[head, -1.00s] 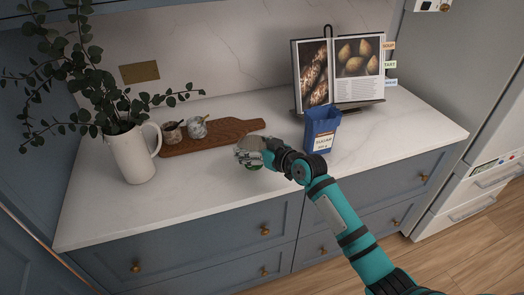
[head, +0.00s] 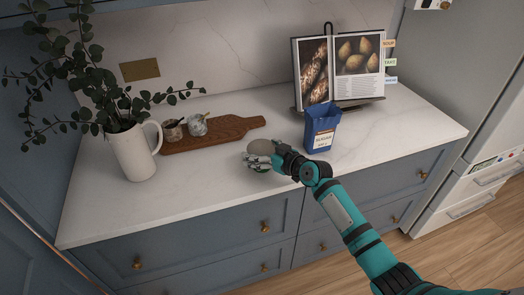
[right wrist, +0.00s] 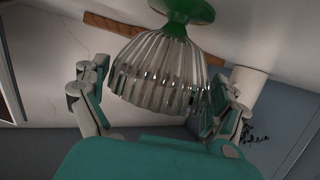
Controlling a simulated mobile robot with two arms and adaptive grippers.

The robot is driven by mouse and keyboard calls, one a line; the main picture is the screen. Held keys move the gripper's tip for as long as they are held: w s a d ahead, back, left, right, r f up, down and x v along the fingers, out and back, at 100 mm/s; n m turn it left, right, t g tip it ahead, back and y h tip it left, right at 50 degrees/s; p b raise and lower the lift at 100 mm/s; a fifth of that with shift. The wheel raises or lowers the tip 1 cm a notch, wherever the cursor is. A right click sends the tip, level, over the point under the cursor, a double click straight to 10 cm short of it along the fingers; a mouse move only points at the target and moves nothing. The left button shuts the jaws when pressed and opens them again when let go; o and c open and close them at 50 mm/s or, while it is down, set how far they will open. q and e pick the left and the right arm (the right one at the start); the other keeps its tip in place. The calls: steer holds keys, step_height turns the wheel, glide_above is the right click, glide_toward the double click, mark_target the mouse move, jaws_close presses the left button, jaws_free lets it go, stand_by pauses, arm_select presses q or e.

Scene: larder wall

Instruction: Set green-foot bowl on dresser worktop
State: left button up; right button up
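The green-foot bowl (right wrist: 160,75) is ribbed clear glass on a green foot. It fills the middle of the right wrist view, where the picture is upside down and the foot points up toward the worktop. My right gripper (head: 257,160) has its fingers on both sides of the bowl and appears shut on it. I cannot tell whether the foot touches. My left gripper is not in view.
A blue sugar bag (head: 321,132) stands right of my right gripper, before a cookbook on a stand (head: 340,72). A wooden board (head: 232,127) with two small pots lies behind. A white jug of leaves (head: 131,155) stands left. The worktop's front left is clear.

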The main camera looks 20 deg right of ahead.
steer(key=shift+s+r, duration=0.1)
steer(key=b+v, duration=0.2)
steer(key=v, duration=0.9)
steer(key=shift+s+d+r, duration=0.2)
steer(key=shift+s, duration=0.15)
